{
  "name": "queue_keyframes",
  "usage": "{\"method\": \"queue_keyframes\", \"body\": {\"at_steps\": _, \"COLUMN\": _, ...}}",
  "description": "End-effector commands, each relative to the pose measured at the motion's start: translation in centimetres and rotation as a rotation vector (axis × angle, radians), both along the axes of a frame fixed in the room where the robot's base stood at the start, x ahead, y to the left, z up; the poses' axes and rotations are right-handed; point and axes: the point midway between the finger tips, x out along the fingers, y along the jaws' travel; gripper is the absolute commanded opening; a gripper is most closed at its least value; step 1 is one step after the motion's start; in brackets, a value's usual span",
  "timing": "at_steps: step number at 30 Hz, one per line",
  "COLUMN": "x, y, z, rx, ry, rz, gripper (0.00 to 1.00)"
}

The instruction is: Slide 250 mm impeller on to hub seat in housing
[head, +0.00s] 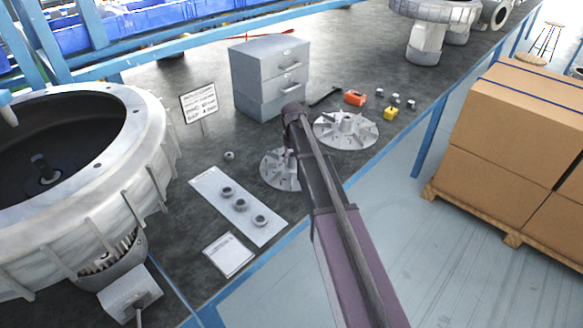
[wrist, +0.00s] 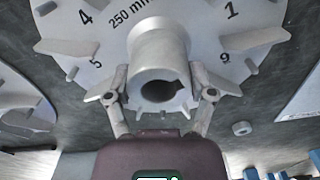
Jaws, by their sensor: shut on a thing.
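The 250 mm impeller (wrist: 190,20) is a pale grey bladed disc with printed numbers, close up in the wrist view. My gripper (wrist: 160,96) has its fingers on either side of the round hub and is shut on it. In the head view this impeller (head: 273,171) is at the bench, partly hidden by my arm, which also hides my gripper. The housing (head: 140,130) is a large pale ribbed ring at the left, with a dark inside. The hub seat (head: 45,172) shows as a dark upright shaft inside it. The impeller is apart from the housing.
A second impeller (head: 355,138) lies just to the right. A grey drawer cabinet (head: 268,75) stands behind. A pale strip with several rings (head: 213,184), a white card (head: 228,255) and a small sign (head: 198,101) are between impeller and housing.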

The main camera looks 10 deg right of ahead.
Motion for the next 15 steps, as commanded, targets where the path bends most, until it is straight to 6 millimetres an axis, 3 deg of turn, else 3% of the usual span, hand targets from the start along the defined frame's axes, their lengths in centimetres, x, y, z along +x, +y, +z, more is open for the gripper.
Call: {"method": "queue_keyframes", "body": {"at_steps": 15, "x": 0.0, "y": -0.1, "z": 1.6, "rx": -0.002, "ry": -0.001, "rz": -0.001, "gripper": 0.21}}
